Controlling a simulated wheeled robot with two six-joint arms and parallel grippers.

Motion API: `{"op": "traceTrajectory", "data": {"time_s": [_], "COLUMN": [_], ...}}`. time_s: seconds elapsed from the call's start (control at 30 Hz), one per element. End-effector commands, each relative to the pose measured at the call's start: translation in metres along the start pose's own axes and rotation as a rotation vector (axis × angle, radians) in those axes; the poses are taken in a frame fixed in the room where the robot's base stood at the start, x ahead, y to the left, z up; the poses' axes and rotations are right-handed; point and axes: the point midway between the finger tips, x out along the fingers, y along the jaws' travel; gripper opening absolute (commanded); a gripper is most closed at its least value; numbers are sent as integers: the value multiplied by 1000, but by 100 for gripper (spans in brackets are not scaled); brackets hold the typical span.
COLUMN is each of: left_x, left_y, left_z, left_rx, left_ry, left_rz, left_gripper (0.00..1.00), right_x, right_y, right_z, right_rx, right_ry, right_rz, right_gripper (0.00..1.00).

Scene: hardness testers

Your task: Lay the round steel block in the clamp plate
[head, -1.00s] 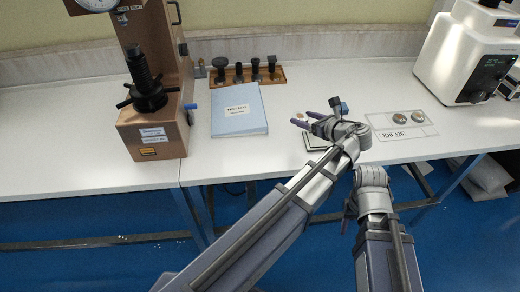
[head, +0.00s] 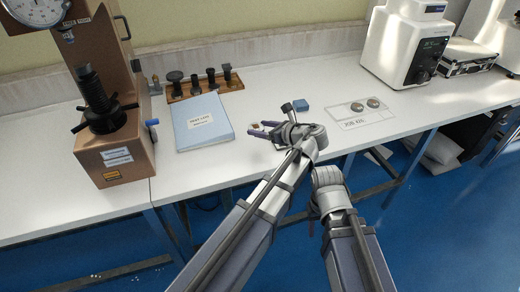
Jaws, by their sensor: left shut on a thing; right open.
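My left gripper (head: 263,128) is low over the front part of the bench, right of the blue folder. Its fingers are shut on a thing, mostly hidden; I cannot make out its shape. A small brownish spot (head: 254,125) shows by the fingertips. A flat plate (head: 279,146), perhaps the clamp plate, is mostly covered by the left gripper and wrist. Two round steel pieces (head: 357,107) (head: 373,103) lie on the marked tray (head: 340,113) to the right. My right gripper (head: 313,226) is open, below the bench's front edge, partly hidden by its arm.
A brown hardness tester (head: 115,150) stands at left, the blue folder (head: 203,122) beside it. A wooden rack (head: 204,90) with dark fittings is behind. White machines stand back right. The bench between is clear.

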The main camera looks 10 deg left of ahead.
Motion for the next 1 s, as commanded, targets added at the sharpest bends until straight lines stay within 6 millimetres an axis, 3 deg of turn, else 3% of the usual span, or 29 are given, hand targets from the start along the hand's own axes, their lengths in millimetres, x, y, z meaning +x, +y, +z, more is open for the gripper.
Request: {"op": "traceTrajectory", "data": {"time_s": [0.03, 0.17, 0.43, 0.77, 1.0], "left_x": [7, 13, 14, 28, 27], "left_y": [0, 0, 0, 0, 0], "left_z": [-16, -31, -34, -68, -66], "left_rx": [0, 0, 0, 0, 0], "left_ry": [-1, -1, -1, -1, -1], "left_rz": [0, 0, 0, 0, 0], "left_gripper": [0, 0, 0, 0, 0], "right_x": [18, 34, 37, 73, 71], "right_y": [-2, -3, -4, -7, -7], "right_z": [-1, -2, -2, -4, -4], "right_rx": [0, 0, 0, 0, 0], "right_ry": [0, 0, 0, 0, 0], "right_rz": [0, 0, 0, 0, 0], "right_gripper": [50, 50, 50, 50, 50]}}
